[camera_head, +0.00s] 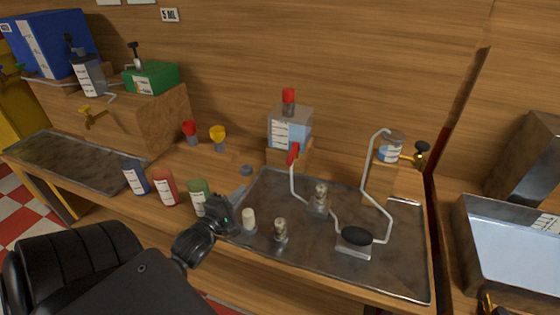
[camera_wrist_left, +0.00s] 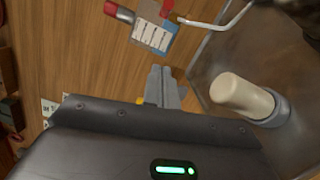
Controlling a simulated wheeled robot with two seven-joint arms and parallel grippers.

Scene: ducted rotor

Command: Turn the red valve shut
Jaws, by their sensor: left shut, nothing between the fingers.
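The red valve (camera_head: 293,153) is a small red handle at the outlet of a clear container (camera_head: 290,130) with a white label, which stands on a wooden block at the back of the metal tray. A bent pale tube runs down from it. In the left wrist view the red valve (camera_wrist_left: 168,8) shows at the top edge, partly cut off, beside the labelled container (camera_wrist_left: 154,35). My left gripper (camera_head: 241,193) is over the tray's left edge, in front of and apart from the valve. Its fingers (camera_wrist_left: 163,78) are shut and empty. My right gripper is not in view.
A cream cylinder (camera_head: 249,218) stands close to my left gripper. Blue, red and green (camera_head: 199,194) bottles stand left of the tray (camera_head: 390,270). A glass vessel (camera_head: 391,147) with a tap and a black-topped device (camera_head: 356,237) are to the right.

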